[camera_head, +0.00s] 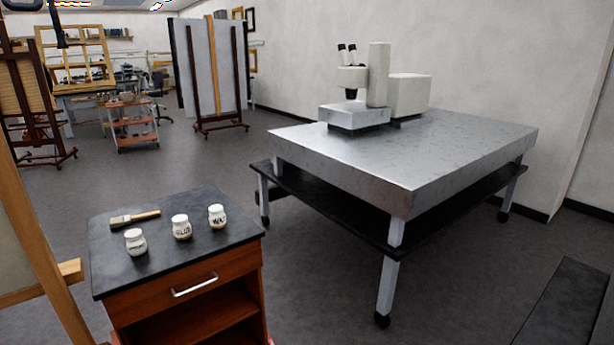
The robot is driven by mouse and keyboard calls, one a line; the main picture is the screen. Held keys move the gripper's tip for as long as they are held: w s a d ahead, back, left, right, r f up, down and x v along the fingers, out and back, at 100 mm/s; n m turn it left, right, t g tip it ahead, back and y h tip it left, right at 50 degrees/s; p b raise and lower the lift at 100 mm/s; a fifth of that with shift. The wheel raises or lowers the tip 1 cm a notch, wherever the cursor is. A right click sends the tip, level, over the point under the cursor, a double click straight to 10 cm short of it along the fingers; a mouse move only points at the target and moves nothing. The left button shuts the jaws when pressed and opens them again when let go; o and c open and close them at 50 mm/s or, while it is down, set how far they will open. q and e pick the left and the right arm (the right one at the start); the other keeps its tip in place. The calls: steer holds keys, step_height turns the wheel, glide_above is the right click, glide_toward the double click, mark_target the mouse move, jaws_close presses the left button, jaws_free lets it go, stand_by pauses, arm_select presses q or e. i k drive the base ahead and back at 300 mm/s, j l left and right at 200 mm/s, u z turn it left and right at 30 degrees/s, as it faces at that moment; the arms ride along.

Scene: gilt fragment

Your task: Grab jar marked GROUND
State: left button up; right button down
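Three small white jars stand upright on the black top of a wooden cabinet (110,272) at the lower left. They are the left jar (135,243), the middle jar (181,228) and the right jar (217,217). Each seems to carry dark lettering, too small to read surely, so I cannot tell which is marked GROUND. The right label looks like a short word. Neither of my grippers can be made out in this view.
A brush (134,219) lies behind the jars. A cabinet handle (195,285) faces front. A large metal table (440,160) with a microscope (378,85) stands to the right. A wooden easel (40,265) is close on the left. Grey floor lies between cabinet and table.

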mark_target(136, 244)
steer(key=k+j+u, duration=0.15)
steer(key=j+u, duration=0.75)
steer(key=k, duration=0.05)
